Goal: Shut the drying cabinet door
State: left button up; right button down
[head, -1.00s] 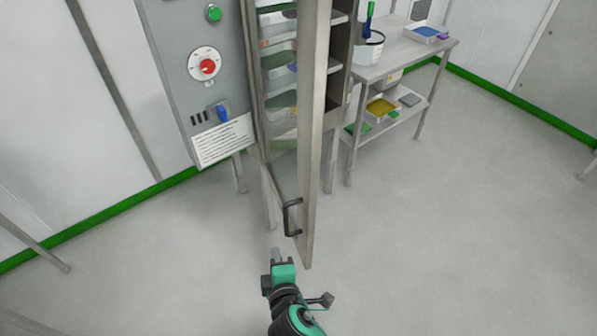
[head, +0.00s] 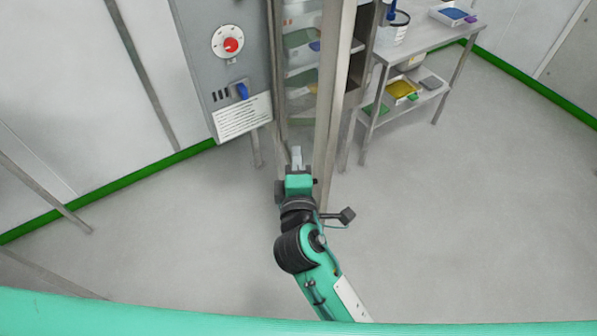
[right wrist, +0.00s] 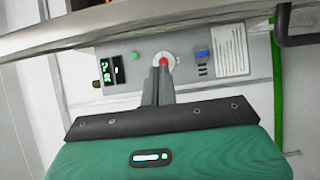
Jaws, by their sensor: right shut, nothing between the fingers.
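The drying cabinet door (head: 337,90) stands open, seen nearly edge-on in the head view, swung out from the cabinet with the shelves (head: 300,72) showing to its left. My right gripper (head: 296,156) is shut and empty, at the lower part of the door, just left of its edge. I cannot tell whether it touches the door. The door's dark handle is hidden behind my arm in the head view; a dark bar that looks like it shows at the upper right of the right wrist view (right wrist: 283,28). My left gripper is not in view.
The grey control panel (head: 200,50) with a red knob (head: 231,45) and blue switch is left of the door. A steel table (head: 425,38) with trays and a tub stands to the right. The floor at right and front is clear.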

jog(key=shift+w+d+p, duration=0.45)
jog(key=shift+w+d, duration=0.1)
jog(key=shift+d, duration=0.4)
jog(key=shift+w+d+p, duration=0.45)
jog(key=shift+w+d, duration=0.1)
jog(key=shift+d, duration=0.35)
